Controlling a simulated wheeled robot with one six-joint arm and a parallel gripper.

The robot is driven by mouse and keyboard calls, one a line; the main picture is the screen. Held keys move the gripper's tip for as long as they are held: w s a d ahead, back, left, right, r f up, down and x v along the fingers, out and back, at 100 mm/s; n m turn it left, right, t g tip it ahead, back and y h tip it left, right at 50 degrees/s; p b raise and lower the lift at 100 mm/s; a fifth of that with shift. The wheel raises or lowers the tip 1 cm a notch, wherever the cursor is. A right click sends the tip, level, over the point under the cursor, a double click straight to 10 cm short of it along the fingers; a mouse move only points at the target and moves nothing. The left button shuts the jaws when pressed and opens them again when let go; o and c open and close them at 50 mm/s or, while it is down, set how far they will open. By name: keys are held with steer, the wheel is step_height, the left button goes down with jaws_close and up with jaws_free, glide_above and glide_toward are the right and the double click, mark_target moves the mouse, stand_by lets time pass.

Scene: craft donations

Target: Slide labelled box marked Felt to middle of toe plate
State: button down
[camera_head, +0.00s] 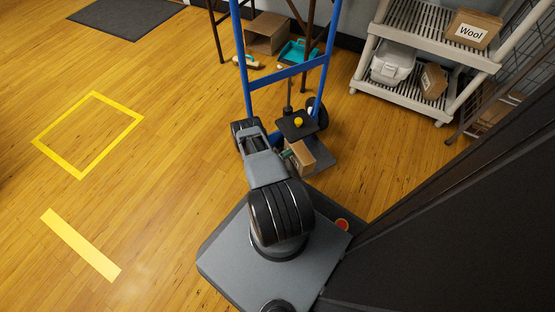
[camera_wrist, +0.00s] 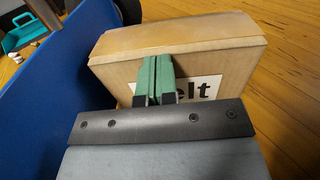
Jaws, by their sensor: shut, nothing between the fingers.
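In the head view my gripper (camera_head: 289,156) is mostly hidden by my arm, just left of the box.
A blue panel (camera_wrist: 50,110) runs close along the left in the wrist view. A shelf rack (camera_head: 420,60) at the right holds a Wool box (camera_head: 473,29) and a grey bin (camera_head: 392,65). An open carton (camera_head: 266,33) stands behind the truck. The floor at left is clear, with yellow tape (camera_head: 90,133).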

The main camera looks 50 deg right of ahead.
steer(key=p+v, duration=0.1)
steer(key=v, duration=1.3)
steer(key=shift+p, duration=0.35)
steer(key=w+a+r+m+y+p, duration=0.2)
steer(key=w+r+m+y+p, duration=0.3)
steer(key=r, duration=1)
steer(key=w+a+r+p, duration=0.2)
steer(key=r+p, duration=0.5)
steer(key=r, duration=0.8)
steer(key=w+a+r+m+y+p, duration=0.3)
steer(key=r+p, duration=0.4)
steer(key=r, duration=0.9)
steer(key=s+a+r+m+t+y+p, duration=0.1)
steer(key=s+a+r+t+y+p, duration=0.2)
steer(key=r+p, duration=0.4)
steer(key=s+a+r+m+t+y+p, duration=0.2)
steer(key=a+r+p, duration=0.5)
steer(key=r, duration=1.5)
steer(key=s+a+r+m+t+y+p, duration=0.2)
steer(key=s+a+r+t+p, duration=0.3)
steer(key=r, duration=1)
steer(key=s+a+y+p, duration=0.1)
steer(key=s+p, duration=0.1)
steer(key=shift+s+r+t+y+p, duration=0.15)
steer(key=shift+r+t+y+p, duration=0.15)
steer(key=shift+y+p, duration=0.1)
steer(key=shift+d, duration=0.1)
